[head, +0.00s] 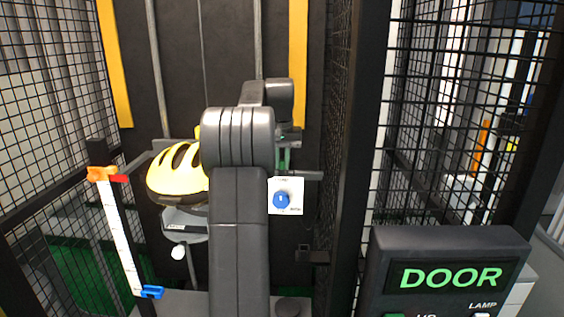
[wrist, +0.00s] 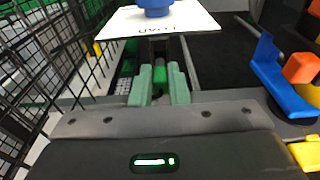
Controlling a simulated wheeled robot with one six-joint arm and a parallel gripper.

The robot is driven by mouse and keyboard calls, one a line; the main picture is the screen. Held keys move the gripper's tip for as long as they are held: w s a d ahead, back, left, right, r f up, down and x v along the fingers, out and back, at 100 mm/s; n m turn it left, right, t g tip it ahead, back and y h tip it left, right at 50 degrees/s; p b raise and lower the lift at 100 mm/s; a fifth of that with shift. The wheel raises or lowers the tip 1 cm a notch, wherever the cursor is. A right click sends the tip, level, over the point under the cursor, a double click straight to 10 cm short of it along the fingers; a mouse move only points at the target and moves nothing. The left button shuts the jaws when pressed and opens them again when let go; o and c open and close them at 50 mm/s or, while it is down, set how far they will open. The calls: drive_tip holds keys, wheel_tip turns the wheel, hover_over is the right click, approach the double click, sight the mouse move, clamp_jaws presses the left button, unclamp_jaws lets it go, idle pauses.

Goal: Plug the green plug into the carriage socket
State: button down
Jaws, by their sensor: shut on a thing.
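My gripper (wrist: 160,86) is shut on the green plug (wrist: 160,75), which sits between its two pale green fingers in the wrist view. In the head view my gripper (head: 284,158) is small and partly hidden behind my arm, and the plug cannot be made out clearly there. In the wrist view a white plate with a blue knob (wrist: 157,8) lies just beyond the fingers. I cannot make out the carriage socket in either view. Whether the plug touches anything ahead of it cannot be told.
A yellow helmet (head: 176,172) sits left of my arm. A white scale (head: 121,236) with orange and blue clamps stands farther left. Black mesh walls (head: 340,130) close both sides. A DOOR panel (head: 445,275) stands front right. A blue part (wrist: 282,85) lies right of my gripper.

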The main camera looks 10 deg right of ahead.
sight(282, 170)
drive_tip(key=shift+s+f+t+b, duration=0.2)
drive_tip(key=shift+f+t+b, duration=0.2)
drive_tip(key=shift+f+b, duration=1.2)
drive_tip(key=shift+r, duration=0.25)
drive_tip(key=c, duration=1.3)
unclamp_jaws()
drive_tip(key=shift+f, duration=0.1)
drive_tip(key=v, duration=1.3)
drive_tip(key=shift+a+r+p, duration=0.1)
drive_tip(key=shift+r+p, duration=0.2)
drive_tip(key=shift+r, duration=0.1)
drive_tip(key=b+x, duration=0.1)
drive_tip(key=x, duration=1.3)
drive_tip(key=shift+s, duration=0.1)
drive_tip(key=shift+r, duration=0.25)
